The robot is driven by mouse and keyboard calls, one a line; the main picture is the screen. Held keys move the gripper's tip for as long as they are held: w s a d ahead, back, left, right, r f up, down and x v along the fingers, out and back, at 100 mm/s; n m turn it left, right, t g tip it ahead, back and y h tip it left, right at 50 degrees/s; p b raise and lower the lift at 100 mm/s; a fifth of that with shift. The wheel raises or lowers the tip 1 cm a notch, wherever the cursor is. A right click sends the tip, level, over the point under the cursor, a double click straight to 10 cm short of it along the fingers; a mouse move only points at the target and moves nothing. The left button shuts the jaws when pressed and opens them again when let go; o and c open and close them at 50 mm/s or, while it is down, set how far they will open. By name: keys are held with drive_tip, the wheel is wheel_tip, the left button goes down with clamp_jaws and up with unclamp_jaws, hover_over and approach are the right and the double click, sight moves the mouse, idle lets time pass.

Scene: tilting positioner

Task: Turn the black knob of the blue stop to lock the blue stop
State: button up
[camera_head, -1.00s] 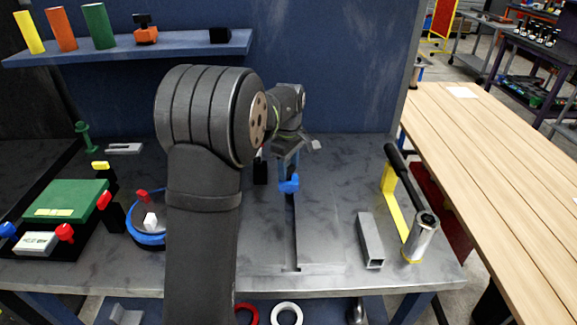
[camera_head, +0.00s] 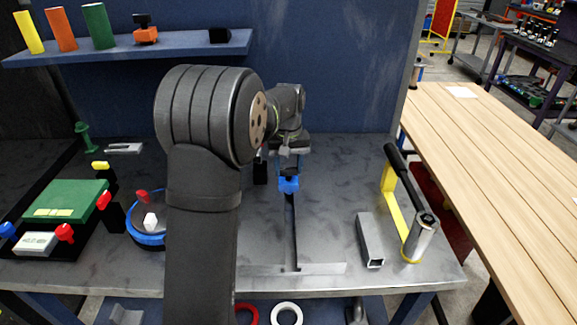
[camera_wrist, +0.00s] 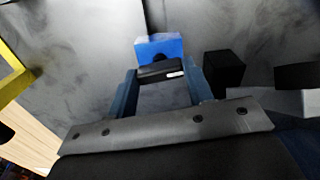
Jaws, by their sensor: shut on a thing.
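The blue stop (camera_head: 289,186) sits on the dark slot in the bench top, and its blue block (camera_wrist: 160,45) shows beyond my fingers in the wrist view. The black knob (camera_wrist: 158,72) with a white mark is on the near side of the block in the wrist view. My gripper (camera_head: 289,172) is above the stop. In the wrist view my gripper (camera_wrist: 161,78) has its two blue fingers shut on the black knob, one on each side. My arm hides part of the bench to the left.
A black block (camera_wrist: 224,70) stands close beside the fingers. A grey square tube (camera_head: 368,240) and a yellow-framed device with a black handle (camera_head: 405,185) stand to the right. A round blue fixture (camera_head: 148,236) and a green box (camera_head: 70,201) are at left.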

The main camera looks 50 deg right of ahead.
sight(288, 168)
drive_tip(key=shift+m, duration=0.6)
drive_tip(key=o, duration=1)
wheel_tip(288, 168, up, 17)
drive_tip(key=shift+r, duration=0.2)
idle(0.4)
wheel_tip(288, 168, down, 18)
drive_tip(key=shift+r, duration=0.25)
